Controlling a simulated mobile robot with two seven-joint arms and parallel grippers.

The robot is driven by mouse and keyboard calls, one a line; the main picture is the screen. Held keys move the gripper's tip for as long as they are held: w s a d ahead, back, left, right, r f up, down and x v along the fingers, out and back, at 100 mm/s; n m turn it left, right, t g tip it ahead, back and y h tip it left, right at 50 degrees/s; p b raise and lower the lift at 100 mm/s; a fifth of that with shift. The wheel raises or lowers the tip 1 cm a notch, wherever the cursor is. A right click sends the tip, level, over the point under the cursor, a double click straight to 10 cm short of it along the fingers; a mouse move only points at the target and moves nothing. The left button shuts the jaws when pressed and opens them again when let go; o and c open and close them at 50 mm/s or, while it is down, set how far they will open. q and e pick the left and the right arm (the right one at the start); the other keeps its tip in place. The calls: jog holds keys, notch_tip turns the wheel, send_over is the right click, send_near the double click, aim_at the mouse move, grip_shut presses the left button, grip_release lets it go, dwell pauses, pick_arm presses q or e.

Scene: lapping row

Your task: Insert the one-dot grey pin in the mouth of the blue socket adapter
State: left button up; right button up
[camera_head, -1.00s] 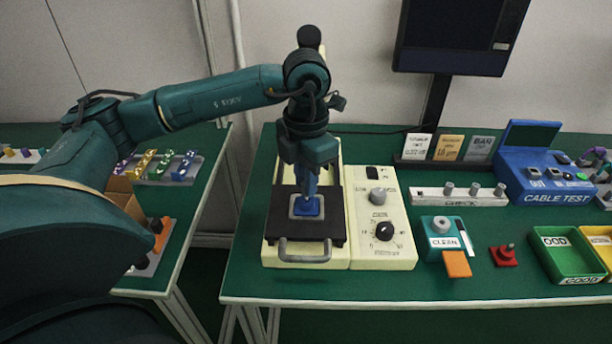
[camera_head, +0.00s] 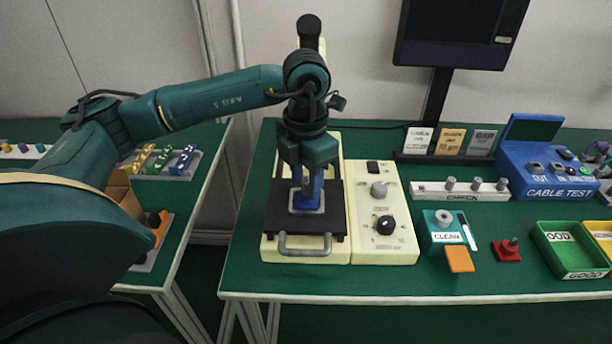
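A blue piece (camera_head: 306,195), which appears to be the blue socket adapter, stands upright on a pale square seat in the black plate of a cream machine. My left gripper (camera_head: 308,176) points straight down over it, with its fingers at or around its top. I cannot tell whether the fingers are closed on it. The gripper hides the adapter's mouth. Small grey pins (camera_head: 450,184) stand in the white CHECK rack (camera_head: 430,195), but their dots are too small to read. I cannot tell which is the one-dot grey pin. My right gripper is out of view.
The cream machine (camera_head: 333,258) has a grey front handle and a knob panel. To its right are a teal CLEAN box (camera_head: 428,228), a red piece (camera_head: 507,252), a green GOOD bin (camera_head: 540,234) and a blue CABLE TEST box (camera_head: 515,185). A monitor (camera_head: 455,35) stands behind.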

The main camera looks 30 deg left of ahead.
aim_at(306, 181)
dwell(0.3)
pick_arm(q)
jog(key=shift+r, duration=0.55)
notch_tip(306, 181, up, 12)
jog(key=shift+r+p, duration=0.1)
jog(key=shift+p, duration=0.5)
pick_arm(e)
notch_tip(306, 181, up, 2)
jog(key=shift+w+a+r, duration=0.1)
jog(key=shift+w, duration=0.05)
